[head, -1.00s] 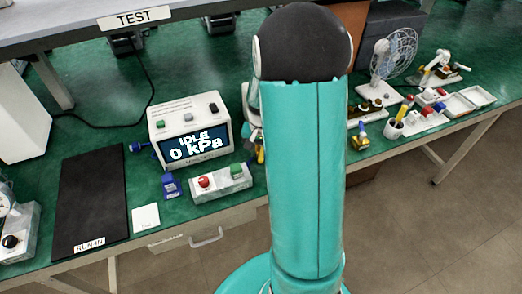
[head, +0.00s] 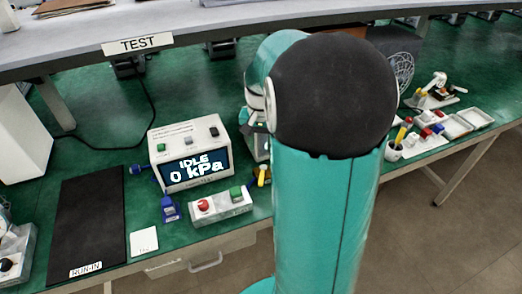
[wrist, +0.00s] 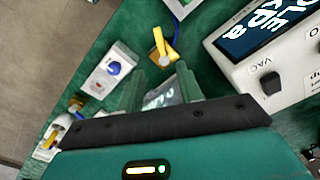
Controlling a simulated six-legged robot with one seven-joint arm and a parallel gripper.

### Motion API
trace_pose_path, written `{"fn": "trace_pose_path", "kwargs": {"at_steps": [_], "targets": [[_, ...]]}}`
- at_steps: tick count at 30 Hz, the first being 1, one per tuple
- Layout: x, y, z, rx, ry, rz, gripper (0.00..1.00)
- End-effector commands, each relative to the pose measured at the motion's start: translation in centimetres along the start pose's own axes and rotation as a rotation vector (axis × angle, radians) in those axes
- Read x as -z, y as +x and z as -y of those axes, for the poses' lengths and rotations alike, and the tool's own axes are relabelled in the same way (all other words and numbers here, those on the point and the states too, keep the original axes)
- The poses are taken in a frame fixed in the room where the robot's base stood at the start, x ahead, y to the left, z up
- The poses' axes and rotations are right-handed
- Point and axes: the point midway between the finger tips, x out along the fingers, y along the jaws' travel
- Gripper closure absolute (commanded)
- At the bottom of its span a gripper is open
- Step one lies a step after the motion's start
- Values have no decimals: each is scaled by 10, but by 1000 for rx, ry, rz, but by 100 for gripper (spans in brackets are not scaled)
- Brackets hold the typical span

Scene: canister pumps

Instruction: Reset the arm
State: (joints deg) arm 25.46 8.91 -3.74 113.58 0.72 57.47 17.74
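My arm crosses the middle of the head view, its dark round joint hiding part of the bench. My gripper is hidden behind the arm there. In the wrist view my gripper (wrist: 161,88) shows two green fingers spread apart. A pale, glossy surface shows between them, and I cannot tell what it is; nothing is visibly clamped. The fingers point over the green bench, near a yellow-handled part (wrist: 160,42) and beside the tester (wrist: 262,55).
The tester (head: 190,155) reads IDLE, 0 kPa. In front of it sit a red-and-green button box (head: 220,206) and a blue part (head: 169,208). A black RUN-IN mat (head: 85,225) lies left. Trays (head: 468,122) and a partly hidden fan (head: 404,68) are right. The TEST shelf (head: 225,40) overhangs behind.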

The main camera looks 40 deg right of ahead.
Motion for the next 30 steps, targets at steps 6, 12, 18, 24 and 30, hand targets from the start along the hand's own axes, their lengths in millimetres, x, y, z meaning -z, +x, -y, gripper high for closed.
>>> {"fn": "trace_pose_path", "kwargs": {"at_steps": [6,12,18,24,30], "targets": [[0,0,0,0,0,0,64],[0,0,0,0,0,0,64],[-6,-6,4,5,-20,-12,64],[-49,-42,29,42,-160,-90,64],[-113,-79,50,91,-361,-201,64]]}}
